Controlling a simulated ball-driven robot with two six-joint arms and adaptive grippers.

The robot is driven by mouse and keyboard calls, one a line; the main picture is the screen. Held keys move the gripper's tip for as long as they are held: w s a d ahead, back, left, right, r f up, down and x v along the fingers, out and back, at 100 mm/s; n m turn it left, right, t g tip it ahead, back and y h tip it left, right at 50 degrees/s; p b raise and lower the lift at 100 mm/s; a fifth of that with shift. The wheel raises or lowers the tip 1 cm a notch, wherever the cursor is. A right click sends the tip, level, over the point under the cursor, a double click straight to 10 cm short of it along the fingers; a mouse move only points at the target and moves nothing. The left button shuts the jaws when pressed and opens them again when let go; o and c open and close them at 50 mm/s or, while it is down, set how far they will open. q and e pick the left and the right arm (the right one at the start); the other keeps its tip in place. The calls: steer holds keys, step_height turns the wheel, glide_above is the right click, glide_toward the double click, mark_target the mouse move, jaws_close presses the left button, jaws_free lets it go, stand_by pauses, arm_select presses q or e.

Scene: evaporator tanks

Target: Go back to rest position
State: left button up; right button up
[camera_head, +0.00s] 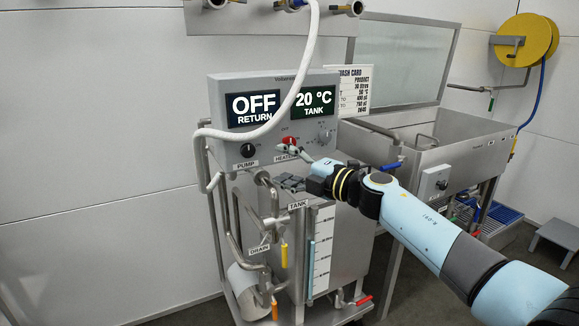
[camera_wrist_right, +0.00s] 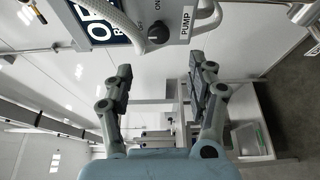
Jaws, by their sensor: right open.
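My right gripper (camera_head: 286,167) is open and empty in front of the evaporator tank (camera_head: 330,225), just below the control panel (camera_head: 285,85). Its arm comes in from the lower right. In the right wrist view the two fingers of the right gripper (camera_wrist_right: 160,74) stand apart with nothing between them. The black pump knob (camera_wrist_right: 158,33) shows above the fingers there. In the head view the pump knob (camera_head: 247,150) is left of the gripper and the red heater knob (camera_head: 290,141) is close above it. The displays read OFF RETURN and 20 °C TANK. My left gripper is not seen.
A white hose (camera_head: 301,75) hangs across the panel. Pipes and a yellow drain handle (camera_head: 284,256) stand below the gripper. A steel sink (camera_head: 455,135) is at the right, with a yellow hose reel (camera_head: 530,40) beyond. The wall at left is bare.

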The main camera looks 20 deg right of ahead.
steer(key=shift+s+d, duration=0.2)
steer(key=shift+s, duration=0.3)
steer(key=s+d+f+m+g+h+b, duration=0.15)
steer(key=s+f+m, duration=0.25)
steer(key=s+f, duration=0.6)
steer(key=s+f+m+g+h, duration=0.2)
steer(key=s+f+m, duration=0.25)
steer(key=f, duration=0.95)
steer(key=s+d+f+m+g+h, duration=0.1)
steer(key=s+f+m+h, duration=0.15)
steer(key=s+f, duration=0.8)
steer(key=s+f+m+g, duration=0.3)
steer(key=s+f, duration=0.3)
steer(key=s, duration=0.6)
steer(key=s+f+m+g+h, duration=0.1)
steer(key=s+f+m+g, duration=0.3)
steer(key=s+f, duration=0.3)
steer(key=s+f+m+g+h, duration=0.1)
steer(key=s+f+m+g, duration=0.3)
steer(key=s, duration=1.3)
step_height(320, 180, down, 3)
steer(key=shift+s+d+m+b, duration=0.25)
steer(key=shift+d+m+b, duration=0.1)
steer(key=shift+d+m, duration=0.05)
